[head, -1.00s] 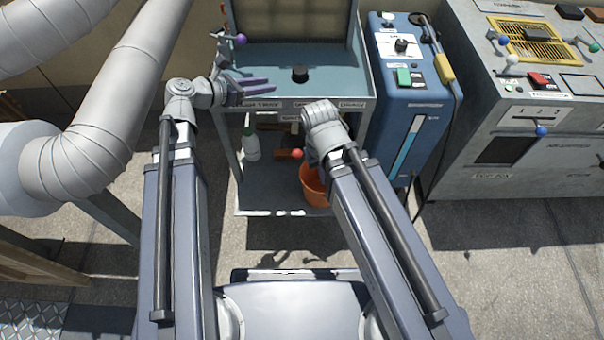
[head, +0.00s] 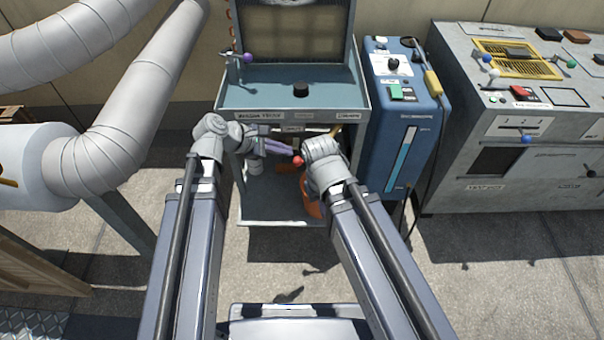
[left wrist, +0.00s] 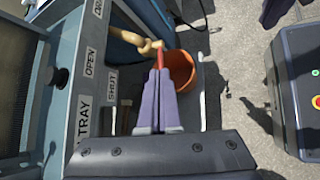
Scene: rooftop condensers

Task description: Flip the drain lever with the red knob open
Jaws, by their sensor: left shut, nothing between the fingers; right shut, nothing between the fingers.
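The red knob (head: 298,161) of the drain lever sits under the front edge of the blue-grey condenser stand. In the left wrist view a red piece (left wrist: 160,58) shows by a tan pipe fitting (left wrist: 150,46), just beyond my fingertips. My left gripper (head: 288,150) is shut and empty. Its purple fingers reach in from the left with their tips beside the knob; contact cannot be told. OPEN (left wrist: 91,62) and SHUT (left wrist: 111,82) labels are on the stand. My right gripper (head: 320,158) is just right of the knob, its fingers hidden behind its wrist.
An orange bucket (left wrist: 183,68) stands below the fitting on the lower shelf. The stand's top (head: 265,95) holds a black knob (head: 301,89) and a purple-knobbed lever (head: 248,58). A blue unit (head: 400,150) stands close at right. The floor in front is clear.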

